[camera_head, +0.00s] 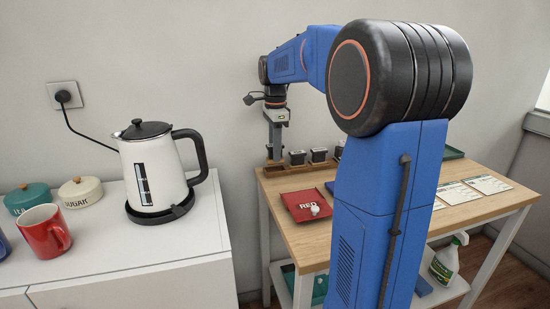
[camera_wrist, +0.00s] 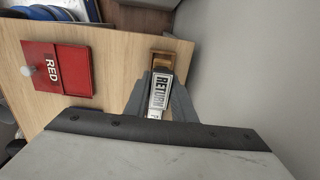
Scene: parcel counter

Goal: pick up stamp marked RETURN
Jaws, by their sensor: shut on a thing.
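The stamp marked RETURN (camera_wrist: 160,92) shows its white label between the two grey fingers of my gripper (camera_wrist: 160,100) in the wrist view. My gripper is shut on it. In the head view my gripper (camera_head: 275,155) points down at the left end of the wooden stamp rack (camera_head: 286,170). The held stamp is mostly hidden there by the fingers. I cannot tell whether it still sits in the rack. Dark-topped stamps (camera_head: 297,157) and (camera_head: 318,154) stand in the rack to the right of my gripper.
A red pad marked RED (camera_head: 298,210) lies on the wooden counter (camera_head: 290,187), with a small white knobbed thing (camera_head: 315,209) on it. Paper forms (camera_head: 487,185) lie at the right. The wall is close behind the rack. A kettle (camera_head: 155,170) stands on the white cabinet at left.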

